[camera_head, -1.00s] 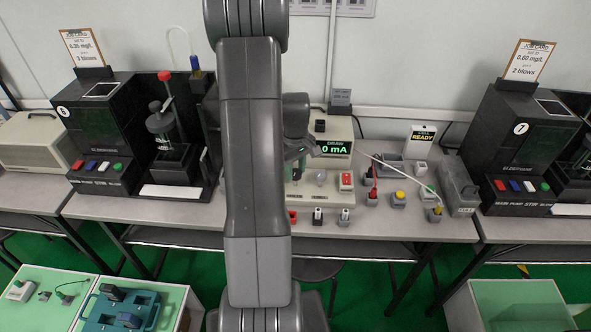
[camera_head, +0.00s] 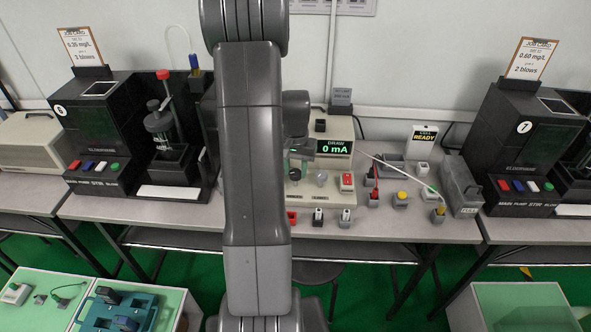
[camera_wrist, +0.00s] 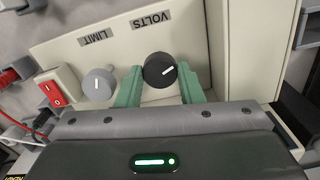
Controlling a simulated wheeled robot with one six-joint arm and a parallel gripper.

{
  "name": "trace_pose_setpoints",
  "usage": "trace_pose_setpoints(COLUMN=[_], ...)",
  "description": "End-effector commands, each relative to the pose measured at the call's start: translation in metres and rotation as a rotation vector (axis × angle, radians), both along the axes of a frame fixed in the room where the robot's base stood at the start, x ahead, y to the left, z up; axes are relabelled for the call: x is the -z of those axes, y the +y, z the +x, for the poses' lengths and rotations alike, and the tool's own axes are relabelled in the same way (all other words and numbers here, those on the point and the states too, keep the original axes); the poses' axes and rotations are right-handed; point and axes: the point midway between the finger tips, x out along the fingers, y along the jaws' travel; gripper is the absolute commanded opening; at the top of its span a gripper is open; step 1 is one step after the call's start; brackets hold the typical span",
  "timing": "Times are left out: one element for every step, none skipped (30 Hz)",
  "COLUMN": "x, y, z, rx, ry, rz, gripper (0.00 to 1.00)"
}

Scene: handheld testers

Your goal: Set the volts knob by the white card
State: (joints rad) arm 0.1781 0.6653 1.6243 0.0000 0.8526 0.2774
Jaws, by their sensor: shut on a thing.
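The volts knob (camera_wrist: 156,66) is black and round with a white pointer line, on the cream panel beside the VOLTS label in the wrist view. The pointer slants toward the upper right of that picture. My gripper (camera_wrist: 160,80) has its two green fingers on either side of the knob, shut on it. The cream supply (camera_head: 335,146) reads "DRAW 0 mA" in the head view, where my arm hides its left part.
The grey limit knob (camera_wrist: 98,84) and a red rocker switch (camera_wrist: 53,91) are beside the volts knob.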

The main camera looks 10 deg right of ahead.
Motion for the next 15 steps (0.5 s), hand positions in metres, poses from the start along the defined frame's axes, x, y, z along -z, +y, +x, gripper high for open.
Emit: trace_pose_setpoints(x=[-0.0002,-0.0001,-0.0002,-0.0002,-0.0002,-0.0002,-0.0002,-0.0002,-0.0003,-0.0003,-0.0004,-0.0004,-0.0004,-0.0004,-0.0005], y=[-0.0003,-0.0003,-0.0003,-0.0003,-0.0003,-0.0003,-0.0003,-0.0003,-0.0003,-0.0003,-0.0004,-0.0004,-0.0004,-0.0004,-0.0003], z=[0.0006,0.0006,0.0005,0.0005,0.0005,0.0006,0.0006,0.0006,0.0006,0.0006,0.0007,0.0007,0.0007,0.0007,0.0009], rx=[0.041,0.07,0.108,0.136,0.165,0.203,0.231,0.26,0.298,0.326,0.355,0.393,0.421,0.45,0.488], ry=[-0.002,-0.002,-0.002,-0.002,-0.002,-0.002,-0.002,-0.002,-0.002,-0.002,-0.002,-0.003,-0.003,-0.003,-0.003], rz=[-0.001,-0.001,-0.001,-0.001,-0.001,-0.001,-0.001,-0.001,-0.001,-0.001,-0.001,-0.001,-0.001,-0.001,-0.001], gripper=[0.11,0.11,0.11,0.11,0.11,0.11,0.11,0.11,0.11,0.11,0.11,0.11,0.11,0.11,0.11])
